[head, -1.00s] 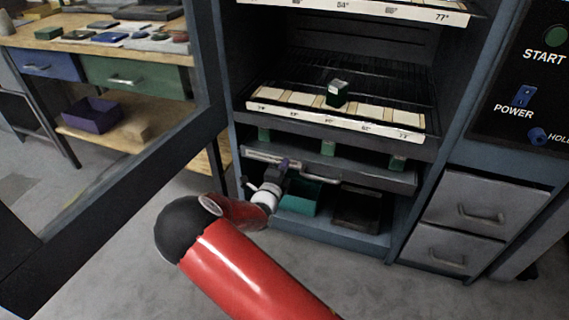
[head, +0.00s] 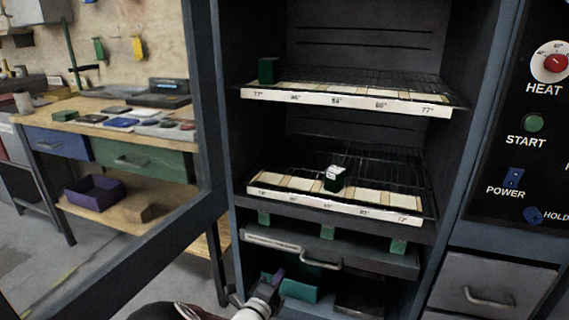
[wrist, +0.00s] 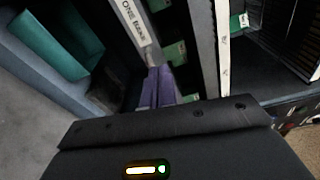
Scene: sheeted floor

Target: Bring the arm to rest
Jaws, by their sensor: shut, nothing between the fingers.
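My gripper (head: 279,276) is low in the head view, in front of the lower part of the oven-like cabinet. Its purple fingers (wrist: 157,86) are together and empty in the wrist view. In the head view it is just below the drawer with the bar handle (head: 322,263); I cannot tell whether it touches anything. Most of my arm is below the picture edge.
A teal bin (head: 300,290) stands in the bottom bay behind my gripper. A dark green block with a white top (head: 334,179) sits on the lower rack, another green block (head: 268,70) on the upper rack. The open door frame (head: 203,110) stands left. A workbench (head: 110,140) is beyond it.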

